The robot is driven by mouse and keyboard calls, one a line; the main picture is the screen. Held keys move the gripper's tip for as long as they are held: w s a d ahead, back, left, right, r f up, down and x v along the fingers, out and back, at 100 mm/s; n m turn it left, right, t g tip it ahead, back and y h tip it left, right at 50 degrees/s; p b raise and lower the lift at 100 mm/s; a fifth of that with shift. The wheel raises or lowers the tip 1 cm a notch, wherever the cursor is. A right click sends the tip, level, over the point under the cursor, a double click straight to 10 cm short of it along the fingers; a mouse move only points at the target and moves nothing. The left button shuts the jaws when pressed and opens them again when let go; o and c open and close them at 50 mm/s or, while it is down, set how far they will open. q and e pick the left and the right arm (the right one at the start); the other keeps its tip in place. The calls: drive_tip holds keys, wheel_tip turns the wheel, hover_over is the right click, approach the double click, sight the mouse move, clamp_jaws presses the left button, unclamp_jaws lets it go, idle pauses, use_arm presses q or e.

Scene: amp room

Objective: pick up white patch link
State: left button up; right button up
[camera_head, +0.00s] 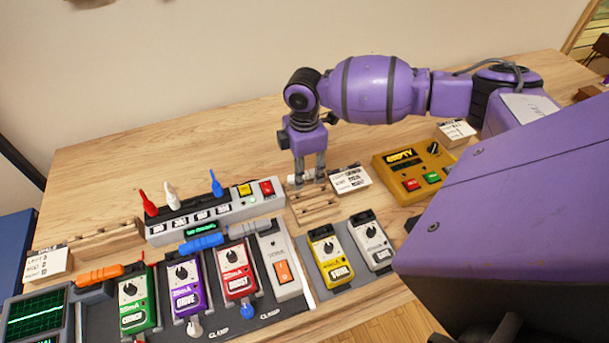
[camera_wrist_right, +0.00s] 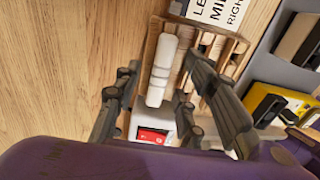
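The white patch link (camera_wrist_right: 162,70) is a short white cylinder with bands near its middle. It lies at the edge of a slotted wooden rack (camera_wrist_right: 232,55), which also shows in the head view (camera_head: 318,207). In the head view the link (camera_head: 293,180) is partly hidden by my right gripper (camera_head: 310,168), which points down over it. In the wrist view my right gripper (camera_wrist_right: 165,82) is open, with one finger on each side of the link and a gap showing on both sides. My left gripper is not in view.
A white power strip (camera_head: 215,215) with red, white and blue plugs stands left of the rack. Several pedals, including a yellow one (camera_head: 330,255), stand in front. A yellow box (camera_head: 413,170) and a label card (camera_head: 350,179) are to the right. The table behind is clear.

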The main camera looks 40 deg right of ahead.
drive_tip(key=shift+f, duration=0.25)
idle(0.4)
clamp_jaws()
